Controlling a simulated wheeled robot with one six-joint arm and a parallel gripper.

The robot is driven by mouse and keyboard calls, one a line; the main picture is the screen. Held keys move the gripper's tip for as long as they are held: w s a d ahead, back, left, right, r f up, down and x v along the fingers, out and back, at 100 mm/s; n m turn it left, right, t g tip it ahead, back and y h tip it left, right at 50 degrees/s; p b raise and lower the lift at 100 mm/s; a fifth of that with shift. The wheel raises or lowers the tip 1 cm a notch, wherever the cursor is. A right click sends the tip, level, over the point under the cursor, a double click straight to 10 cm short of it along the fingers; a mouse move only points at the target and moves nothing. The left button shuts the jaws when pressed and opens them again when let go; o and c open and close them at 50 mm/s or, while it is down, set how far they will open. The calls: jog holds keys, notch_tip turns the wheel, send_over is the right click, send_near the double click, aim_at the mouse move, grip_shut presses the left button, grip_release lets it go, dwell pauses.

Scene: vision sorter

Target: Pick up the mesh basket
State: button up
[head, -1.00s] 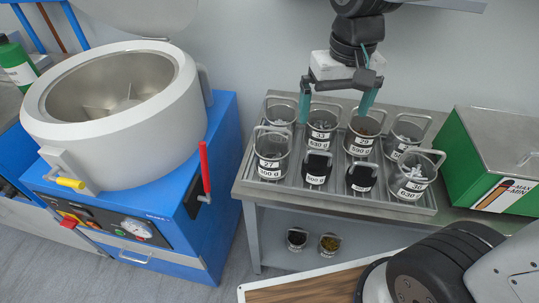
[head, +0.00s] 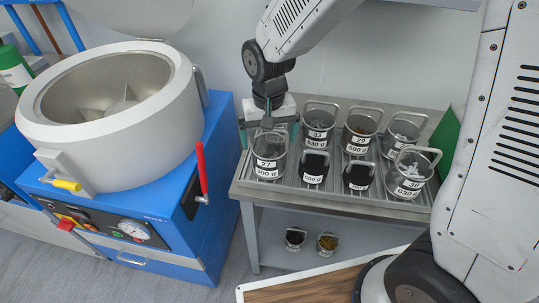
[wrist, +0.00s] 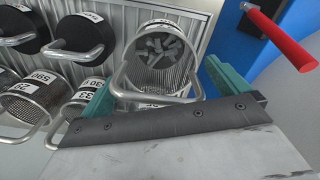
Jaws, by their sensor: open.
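Several mesh baskets with wire handles stand on the ribbed steel rack. The front-left mesh basket, labelled 27 (head: 268,165), holds grey metal pieces and stands upright below my gripper (head: 269,134). In the wrist view the mesh basket with grey pieces (wrist: 163,48) lies beyond and between the teal fingers of my gripper (wrist: 160,88), its wire handle reaching toward the jaw bar. My gripper is open and holds nothing. Whether a finger touches the handle cannot be told. The basket at the rack's back left is hidden behind my gripper in the head view.
Two black containers (head: 314,167) sit in the front row. A blue machine with a grey drum (head: 120,140) and red lever (head: 203,165) stands just left of the rack.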

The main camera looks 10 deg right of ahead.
jog(key=shift+f, duration=0.85)
jog(key=c, duration=1.5)
jog(key=shift+r, duration=0.1)
